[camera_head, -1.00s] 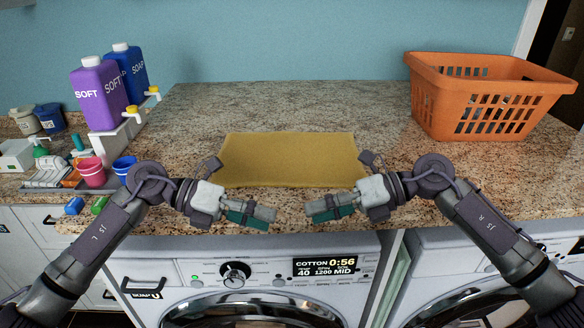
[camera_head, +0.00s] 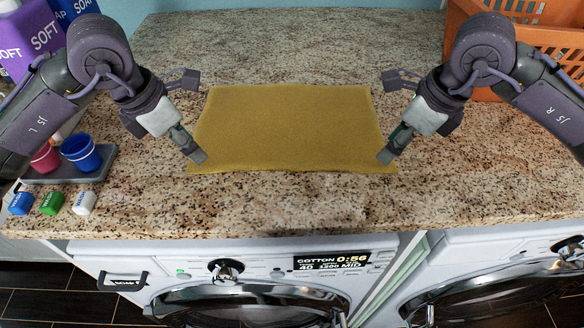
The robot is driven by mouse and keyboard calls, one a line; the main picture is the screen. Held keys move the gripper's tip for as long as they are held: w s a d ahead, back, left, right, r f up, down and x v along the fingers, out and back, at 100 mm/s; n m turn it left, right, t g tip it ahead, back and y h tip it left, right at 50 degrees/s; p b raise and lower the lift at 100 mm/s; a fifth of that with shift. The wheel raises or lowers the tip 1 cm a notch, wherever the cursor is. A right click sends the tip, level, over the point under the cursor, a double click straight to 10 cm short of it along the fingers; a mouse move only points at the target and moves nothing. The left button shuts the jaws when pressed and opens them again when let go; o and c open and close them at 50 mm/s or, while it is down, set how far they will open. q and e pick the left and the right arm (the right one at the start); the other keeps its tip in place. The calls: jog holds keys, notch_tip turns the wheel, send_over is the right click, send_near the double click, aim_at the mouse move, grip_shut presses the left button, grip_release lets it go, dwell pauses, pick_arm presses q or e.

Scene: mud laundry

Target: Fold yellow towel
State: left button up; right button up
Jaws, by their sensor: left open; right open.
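The yellow towel (camera_head: 290,125) lies flat and spread out on the speckled granite counter. My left gripper (camera_head: 196,118) is open, with one fingertip at the towel's near left corner and the other raised beside its far left part. My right gripper (camera_head: 386,118) is open in the mirrored pose, with its lower fingertip at the near right corner. Whether either fingertip touches the cloth is hard to tell.
An orange laundry basket (camera_head: 528,42) stands at the back right. Purple (camera_head: 25,35) and blue soap bottles stand at the back left. A tray with a red cup (camera_head: 45,158) and a blue cup (camera_head: 80,152) is at the left. The counter (camera_head: 285,205) in front of the towel is clear.

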aim_at(202, 167)
pick_arm(q)
jog(key=x, duration=0.3)
jog(key=shift+a+f, duration=0.3)
jog(key=shift+a, duration=0.05)
pick_arm(e)
jog(key=f, duration=0.3)
jog(key=shift+w+f, duration=0.2)
jog(key=shift+w, duration=0.05)
pick_arm(q)
jog(key=shift+s+f, duration=0.15)
pick_arm(e)
jog(key=shift+s+f, duration=0.1)
jog(key=shift+f, duration=0.1)
pick_arm(q)
jog(key=shift+f+b, duration=0.35)
pick_arm(e)
jog(key=shift+f, duration=0.3)
pick_arm(q)
jog(key=shift+r, duration=0.1)
jog(key=shift+c, duration=0.3)
pick_arm(e)
jog(key=shift+c, duration=0.3)
